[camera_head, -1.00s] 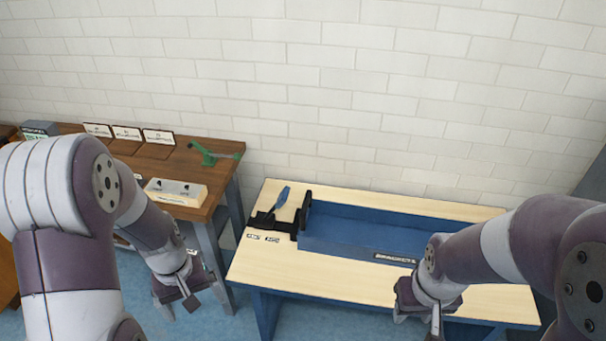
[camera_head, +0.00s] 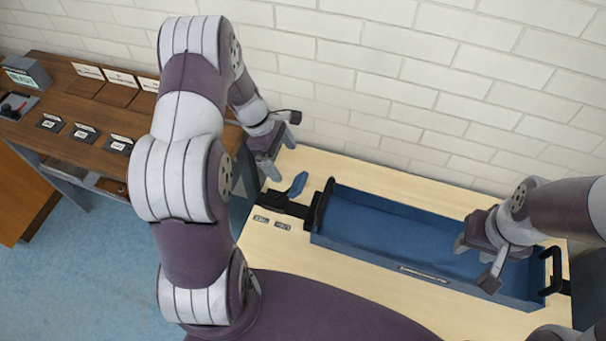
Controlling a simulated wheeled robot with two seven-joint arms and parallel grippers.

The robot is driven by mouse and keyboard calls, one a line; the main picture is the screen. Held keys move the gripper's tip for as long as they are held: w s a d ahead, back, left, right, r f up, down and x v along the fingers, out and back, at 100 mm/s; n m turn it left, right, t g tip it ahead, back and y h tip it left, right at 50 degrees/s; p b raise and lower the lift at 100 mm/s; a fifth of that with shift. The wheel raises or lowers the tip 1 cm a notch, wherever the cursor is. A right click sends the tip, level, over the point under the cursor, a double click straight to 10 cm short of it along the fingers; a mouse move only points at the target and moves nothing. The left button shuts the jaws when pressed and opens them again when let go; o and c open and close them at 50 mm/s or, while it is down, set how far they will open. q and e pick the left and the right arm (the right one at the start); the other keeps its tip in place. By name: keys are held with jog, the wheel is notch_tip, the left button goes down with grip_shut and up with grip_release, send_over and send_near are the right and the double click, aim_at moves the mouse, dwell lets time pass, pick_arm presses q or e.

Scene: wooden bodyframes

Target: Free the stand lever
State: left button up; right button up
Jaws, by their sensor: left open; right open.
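A blue lever (camera_head: 297,184) sticks up from a black clamp-like base (camera_head: 286,205) at the left end of a long blue tray-like stand (camera_head: 375,249) on the pale table. My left gripper (camera_head: 279,157) is open and empty, just above and left of the blue lever, apart from it as far as I can tell. My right gripper (camera_head: 476,265) is open and empty over the right part of the blue stand. Whether it touches the stand I cannot tell.
Two small labels (camera_head: 272,222) lie on the pale table (camera_head: 290,250) in front of the black base. A black handle (camera_head: 553,270) is at the stand's right end. The brown workbench (camera_head: 85,100) at left holds signs and a grey box (camera_head: 27,73). A brick wall stands behind.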

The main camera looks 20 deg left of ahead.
aim_at(297, 181)
pick_arm(q)
jog(key=x, duration=1.1)
jog(key=shift+s+f, duration=0.1)
jog(key=shift+f, duration=0.2)
jog(key=shift+c, duration=0.3)
